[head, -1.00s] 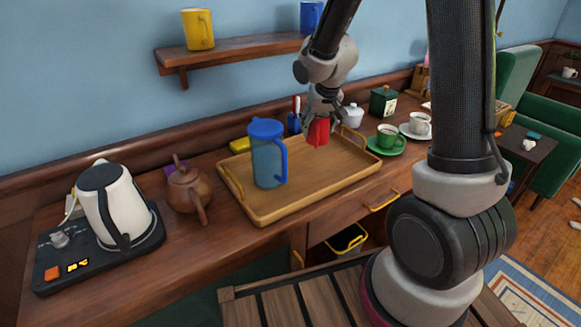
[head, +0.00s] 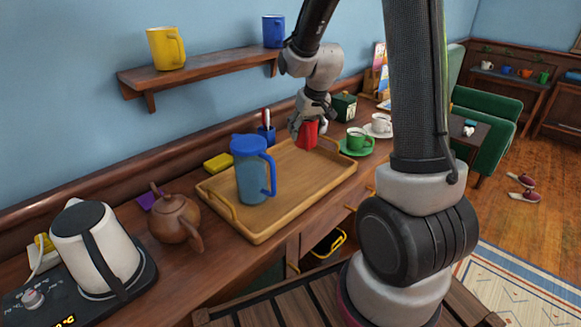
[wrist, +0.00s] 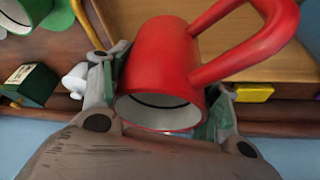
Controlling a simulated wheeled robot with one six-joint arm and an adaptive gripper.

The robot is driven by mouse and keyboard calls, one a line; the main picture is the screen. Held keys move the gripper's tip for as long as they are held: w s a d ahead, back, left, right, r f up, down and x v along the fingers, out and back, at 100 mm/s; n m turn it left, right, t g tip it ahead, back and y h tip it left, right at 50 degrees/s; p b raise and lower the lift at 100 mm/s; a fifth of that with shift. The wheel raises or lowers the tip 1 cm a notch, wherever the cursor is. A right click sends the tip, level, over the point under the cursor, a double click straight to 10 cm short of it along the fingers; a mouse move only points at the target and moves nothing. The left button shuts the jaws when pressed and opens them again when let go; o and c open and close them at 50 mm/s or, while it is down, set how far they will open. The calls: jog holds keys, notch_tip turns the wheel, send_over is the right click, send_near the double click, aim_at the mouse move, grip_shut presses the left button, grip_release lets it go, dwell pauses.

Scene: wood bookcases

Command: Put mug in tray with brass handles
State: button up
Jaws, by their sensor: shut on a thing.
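My gripper (head: 311,117) is shut on a red mug (head: 307,136). In the wrist view the red mug (wrist: 160,55) sits between the two fingers, its open rim toward the camera and its handle reaching up to the right. In the head view the mug is at the back right part of the wooden tray (head: 285,215), near the right handle. I cannot tell whether it touches the tray floor. The tray has brass-coloured handles at its left and right ends.
A blue-lidded pitcher (head: 252,175) stands in the tray's left part. A green cup on a saucer (head: 358,140) is close to the tray's right end. A brown teapot (head: 175,218) and white kettle (head: 95,245) stand left. The tray's middle is clear.

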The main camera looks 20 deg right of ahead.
aim_at(311, 127)
notch_tip(311, 127, down, 8)
jog(key=shift+r, duration=0.1)
dwell(0.4)
jog(key=o, duration=1.2)
jog(key=v, duration=1.1)
jog(key=shift+s+r, duration=0.1)
jog(key=shift+r, duration=0.2)
jog(key=s+r, duration=0.4)
jog(key=s, duration=0.4)
jog(key=s+a+r, duration=0.1)
jog(key=s+r, duration=0.3)
jog(key=s, duration=0.5)
jog(key=s+r, duration=0.4)
jog(key=s, duration=0.4)
jog(key=shift+s+a+r, duration=0.15)
jog(key=shift+s+r, duration=0.2)
jog(key=shift+s, duration=0.05)
